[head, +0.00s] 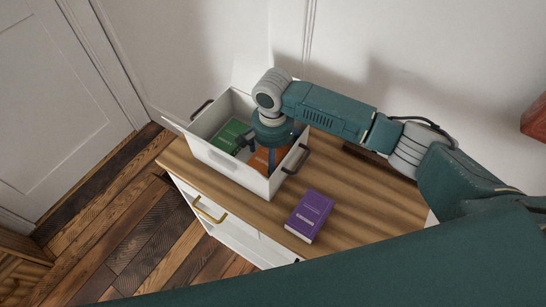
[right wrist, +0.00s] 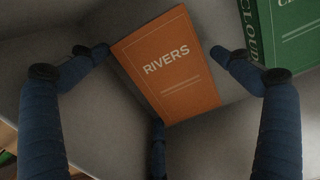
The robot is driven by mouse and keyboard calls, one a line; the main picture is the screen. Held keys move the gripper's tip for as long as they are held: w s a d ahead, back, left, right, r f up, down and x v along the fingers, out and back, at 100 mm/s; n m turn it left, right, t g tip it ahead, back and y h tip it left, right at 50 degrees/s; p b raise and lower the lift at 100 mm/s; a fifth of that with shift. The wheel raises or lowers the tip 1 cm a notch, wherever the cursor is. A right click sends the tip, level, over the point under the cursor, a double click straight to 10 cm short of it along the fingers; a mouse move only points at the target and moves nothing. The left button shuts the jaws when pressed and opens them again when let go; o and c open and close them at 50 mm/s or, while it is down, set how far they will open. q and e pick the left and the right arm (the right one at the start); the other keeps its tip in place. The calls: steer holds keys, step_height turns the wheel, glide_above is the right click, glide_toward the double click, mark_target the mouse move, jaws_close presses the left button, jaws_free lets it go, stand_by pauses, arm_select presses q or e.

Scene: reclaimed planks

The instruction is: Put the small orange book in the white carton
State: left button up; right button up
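The orange book (right wrist: 166,68), titled "RIVERS", lies inside the white carton (head: 232,168). In the head view the orange book (head: 259,160) is partly hidden under my right gripper (head: 268,148), which reaches down into the carton. In the right wrist view my right gripper (right wrist: 160,58) has its fingers spread on either side of the book, with small gaps at its edges; it looks open. A third finger is below the book in that view. My left gripper is not in view.
A green book (head: 229,135) lies in the carton, left of the orange one. A purple book (head: 309,215) lies on the wooden top (head: 375,200) of the white cabinet (head: 232,232), right of the carton. The top's right part is clear.

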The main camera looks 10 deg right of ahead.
step_height(320, 180, up, 12)
steer(key=shift+r+b, duration=0.15)
steer(key=shift+b, duration=0.25)
stand_by(0.6)
